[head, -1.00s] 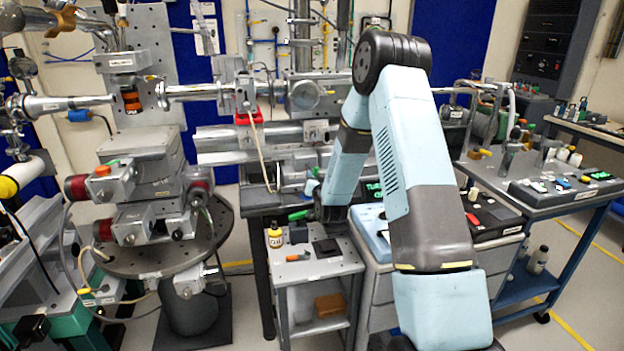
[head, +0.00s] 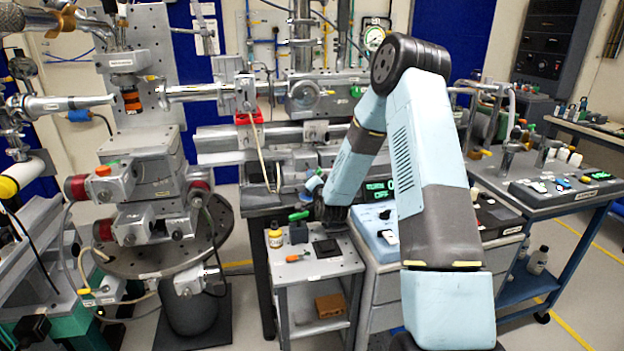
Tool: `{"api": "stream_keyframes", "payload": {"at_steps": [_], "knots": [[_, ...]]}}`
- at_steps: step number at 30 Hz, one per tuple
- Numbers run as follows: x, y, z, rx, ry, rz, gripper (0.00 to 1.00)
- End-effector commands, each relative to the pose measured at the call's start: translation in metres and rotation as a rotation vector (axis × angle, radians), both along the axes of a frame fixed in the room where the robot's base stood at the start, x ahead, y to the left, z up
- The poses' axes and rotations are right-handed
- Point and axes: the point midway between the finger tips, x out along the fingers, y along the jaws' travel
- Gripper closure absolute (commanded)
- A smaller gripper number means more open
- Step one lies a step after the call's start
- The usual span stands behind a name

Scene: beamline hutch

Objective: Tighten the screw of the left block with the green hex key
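A green handle (head: 299,215), which looks like the green hex key, shows above a dark holder (head: 298,233) on the small grey cart. My gripper (head: 316,213) is at the end of the arm, just right of the green handle. Its fingers are too small and dark to tell whether they touch the handle or are open or shut. A grey block (head: 118,187) with an orange cap sits on the left side of the stage; I cannot tell for sure whether it is the left block. Its screw is not clear.
The small cart (head: 308,272) also bears a yellow bottle (head: 275,236), an orange-handled item (head: 297,257) and a dark square pad (head: 326,248). The round stage table (head: 150,262) stands to its left. A beam pipe (head: 195,90) crosses behind. A tool bench (head: 540,200) is at right.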

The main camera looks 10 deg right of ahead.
Motion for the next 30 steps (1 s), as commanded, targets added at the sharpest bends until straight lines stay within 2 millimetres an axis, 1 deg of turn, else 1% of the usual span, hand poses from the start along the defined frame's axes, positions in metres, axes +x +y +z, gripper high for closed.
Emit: {"api": "stream_keyframes", "payload": {"at_steps": [3,14,22,25,30], "knots": [[0.0001,0.0001,0.0000,0.035,0.000,0.000,1.00],[0.0001,0.0000,0.0001,0.052,0.000,0.000,1.00],[0.0006,-0.0002,0.0006,0.324,-0.001,-0.001,1.00],[0.0007,-0.0002,0.0006,0.375,-0.001,-0.001,1.00],[0.0007,0.0005,0.0007,0.384,0.000,0.000,1.00]]}}
